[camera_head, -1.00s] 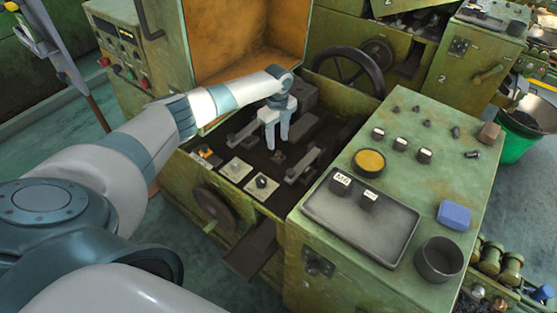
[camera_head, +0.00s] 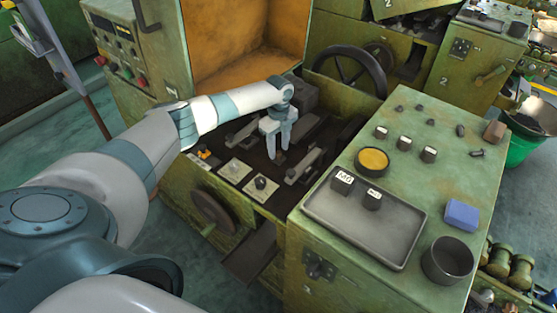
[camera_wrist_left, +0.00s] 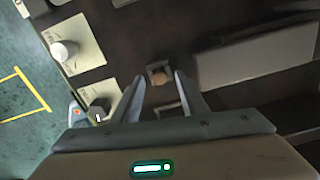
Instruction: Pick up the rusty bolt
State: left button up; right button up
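In the left wrist view a small rusty brown bolt head (camera_wrist_left: 159,76) sits in a dark square seat on the machine bed, just beyond my fingertips and roughly between them. My left gripper (camera_wrist_left: 158,88) is open there, its two fingers apart with nothing between them. In the head view my left gripper (camera_head: 278,153) points down over the dark bed of the open machine, fingers parted. The bolt cannot be made out clearly there, near the fingertips. My right gripper is not in view.
Metal bars (camera_head: 305,165) lie right of the gripper, and pale plates with knobs (camera_head: 261,184) lie at its front left. A handwheel (camera_head: 345,72) stands behind. On the right cabinet are a grey tray (camera_head: 345,226), a blue block (camera_head: 461,214) and a dark cup (camera_head: 447,262).

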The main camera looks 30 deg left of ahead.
pick_arm(q)
jog(key=shift+f, duration=0.65)
grip_shut()
